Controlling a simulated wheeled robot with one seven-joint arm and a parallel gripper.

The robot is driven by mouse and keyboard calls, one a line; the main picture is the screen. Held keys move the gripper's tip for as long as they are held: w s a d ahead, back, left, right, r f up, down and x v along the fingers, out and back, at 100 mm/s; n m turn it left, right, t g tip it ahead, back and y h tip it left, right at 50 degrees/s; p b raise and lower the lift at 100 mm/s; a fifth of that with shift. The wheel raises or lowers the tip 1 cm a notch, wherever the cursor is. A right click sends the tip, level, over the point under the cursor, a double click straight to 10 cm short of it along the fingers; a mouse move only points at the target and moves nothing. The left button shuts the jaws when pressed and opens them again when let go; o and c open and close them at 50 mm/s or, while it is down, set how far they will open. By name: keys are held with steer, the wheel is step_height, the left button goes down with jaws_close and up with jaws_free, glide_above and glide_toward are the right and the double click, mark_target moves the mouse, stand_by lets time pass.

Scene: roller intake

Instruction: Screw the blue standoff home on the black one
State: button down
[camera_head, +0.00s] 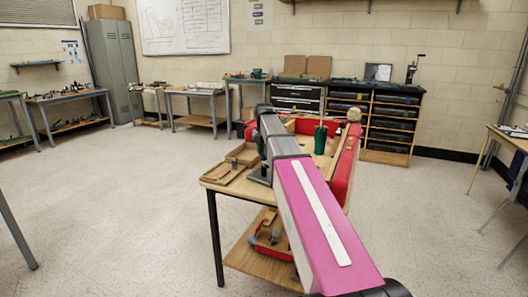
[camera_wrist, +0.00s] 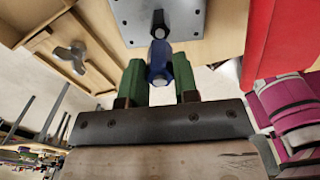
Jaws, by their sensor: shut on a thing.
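The blue standoff (camera_wrist: 159,68) is between the two green fingers of my gripper (camera_wrist: 160,82) in the wrist view. The fingers are shut on its sides. The black standoff (camera_wrist: 159,20) shows just beyond the blue one, in line with it, on a grey plate (camera_wrist: 190,18) with small holes. A small light grey round end (camera_wrist: 158,34) shows where the two meet. I cannot tell whether the standoffs touch or how far they are threaded.
A wooden tray (camera_wrist: 38,38) with a grey three-armed knob (camera_wrist: 70,57) lies left of the plate. A red block (camera_wrist: 275,40) stands close on the right. In the head view, a green tool (camera_head: 320,140) stands upright on the wooden workbench (camera_head: 222,179). Open floor surrounds the bench.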

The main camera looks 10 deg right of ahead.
steer(key=shift+f, duration=1.4)
stand_by(1.5)
steer(key=m, duration=0.4)
steer(key=shift+m, duration=0.4)
steer(key=shift+m, duration=2.2)
steer(key=m, duration=0.4)
steer(key=shift+m, duration=0.3)
